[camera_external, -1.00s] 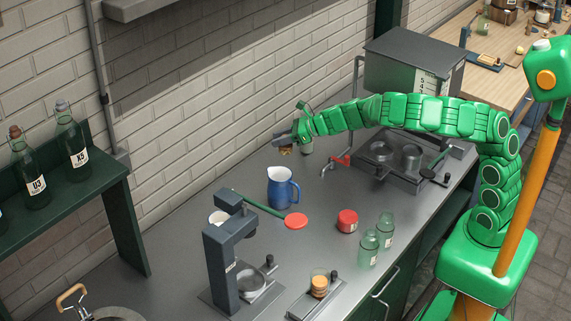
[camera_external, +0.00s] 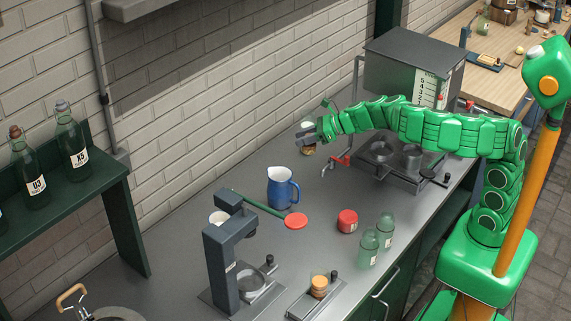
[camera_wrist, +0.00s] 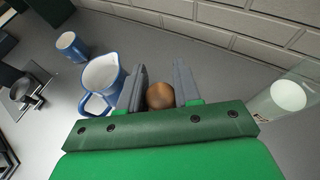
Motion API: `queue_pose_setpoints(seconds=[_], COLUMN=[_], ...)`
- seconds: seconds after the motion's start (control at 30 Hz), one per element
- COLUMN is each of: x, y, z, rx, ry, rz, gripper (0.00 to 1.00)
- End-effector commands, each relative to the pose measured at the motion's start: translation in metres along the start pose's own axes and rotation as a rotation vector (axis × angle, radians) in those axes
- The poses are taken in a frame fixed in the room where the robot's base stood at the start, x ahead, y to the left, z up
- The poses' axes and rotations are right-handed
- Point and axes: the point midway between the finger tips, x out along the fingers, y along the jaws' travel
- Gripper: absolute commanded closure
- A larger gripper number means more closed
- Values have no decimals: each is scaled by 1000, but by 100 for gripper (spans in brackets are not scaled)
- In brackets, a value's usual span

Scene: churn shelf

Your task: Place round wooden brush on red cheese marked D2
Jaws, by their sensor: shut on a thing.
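My gripper (camera_external: 306,135) is raised above the back of the counter near the brick wall. In the wrist view its two grey fingers (camera_wrist: 159,90) are shut on the round wooden brush (camera_wrist: 161,96), whose brown rounded top shows between them. In the external view the brush is small and hard to tell apart from a jar behind it. A red cheese (camera_external: 347,223) with a pale label stands on the counter, below and right of my gripper; its marking is too small to read. It is not visible in the wrist view.
A blue jug (camera_external: 283,190) stands left of the cheese, near a flat red disc (camera_external: 296,221) on a green handle. Two green glass jars (camera_external: 369,247) stand right of the cheese. A glass jar with a white top (camera_wrist: 288,95) is right of my gripper in the wrist view.

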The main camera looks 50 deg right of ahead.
Motion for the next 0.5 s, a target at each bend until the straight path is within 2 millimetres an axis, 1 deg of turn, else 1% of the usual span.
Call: queue_pose_setpoints(seconds=[0.07, 0.17, 0.2, 0.27, 0.3, 0.37, 0.4, 0.5], x=[-3, -11, -16, -24, -30, -39, -46, -65], y=[14, 42, 57, 78, 93, 113, 127, 158], z=[-2, -7, -9, -13, -15, -18, -20, -24], rx=[-20, -68, -93, -130, -156, -192, -216, -273], ry=[-2, -2, -2, -3, -3, -3, -4, -4], rz=[51, 155, 209, 286, 337, 409, 458, 570], gripper=[98, 98, 98, 98, 98, 98, 98, 98])
